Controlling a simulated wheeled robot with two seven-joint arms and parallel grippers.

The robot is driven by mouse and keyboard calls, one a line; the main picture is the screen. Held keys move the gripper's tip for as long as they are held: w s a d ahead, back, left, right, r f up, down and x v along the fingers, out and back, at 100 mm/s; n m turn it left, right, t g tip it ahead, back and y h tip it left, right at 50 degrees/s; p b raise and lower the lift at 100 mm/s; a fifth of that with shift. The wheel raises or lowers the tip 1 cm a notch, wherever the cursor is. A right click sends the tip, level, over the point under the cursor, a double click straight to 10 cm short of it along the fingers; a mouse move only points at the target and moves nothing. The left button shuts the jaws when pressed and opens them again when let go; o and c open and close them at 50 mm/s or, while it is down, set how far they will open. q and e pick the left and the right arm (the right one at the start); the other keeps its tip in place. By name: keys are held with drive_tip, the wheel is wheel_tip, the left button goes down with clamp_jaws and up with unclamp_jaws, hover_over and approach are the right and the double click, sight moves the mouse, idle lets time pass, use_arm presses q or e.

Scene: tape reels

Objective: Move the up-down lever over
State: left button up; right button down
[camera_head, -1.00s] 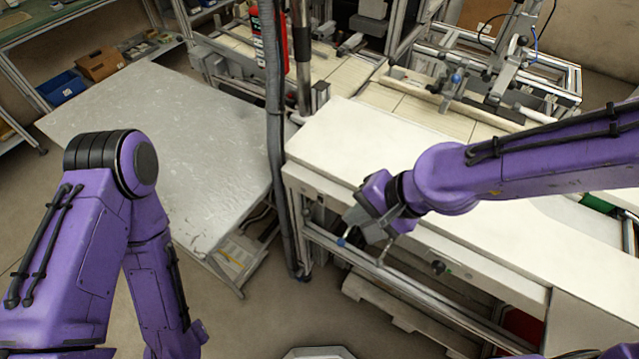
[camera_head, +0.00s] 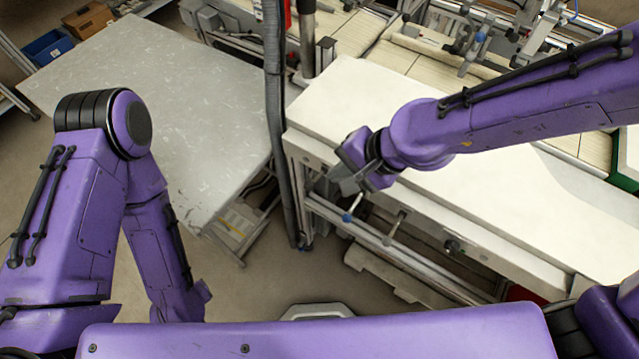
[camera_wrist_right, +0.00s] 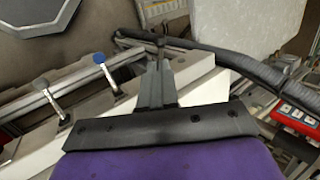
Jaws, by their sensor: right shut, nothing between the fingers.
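Two small levers stick out from the front of the white-topped bench. One has a blue knob (camera_head: 347,218) and one a grey knob (camera_head: 387,241). Both show left of my fingers in the right wrist view, the blue knob (camera_wrist_right: 98,58) nearer and the grey knob (camera_wrist_right: 41,83) farther left. I cannot tell which is the up-down lever. My right gripper (camera_head: 336,181) is shut and empty, just above and left of the blue knob in the head view. Its fingers (camera_wrist_right: 158,62) appear apart from both knobs. My left arm shows, but its gripper is out of view.
The white bench top (camera_head: 460,175) lies under my right forearm. A black control knob (camera_head: 452,246) is on the bench front to the right. A thick grey hose (camera_head: 275,120) hangs at the bench's left end. A grey table (camera_head: 170,100) stands farther left.

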sight(312, 184)
drive_tip(key=x, duration=0.7)
drive_tip(key=shift+a+f, duration=0.2)
drive_tip(key=shift+f, duration=0.05)
use_arm(q)
drive_tip(key=shift+s+f, duration=0.1)
drive_tip(key=shift+f, duration=0.25)
use_arm(e)
drive_tip(key=shift+w, duration=0.1)
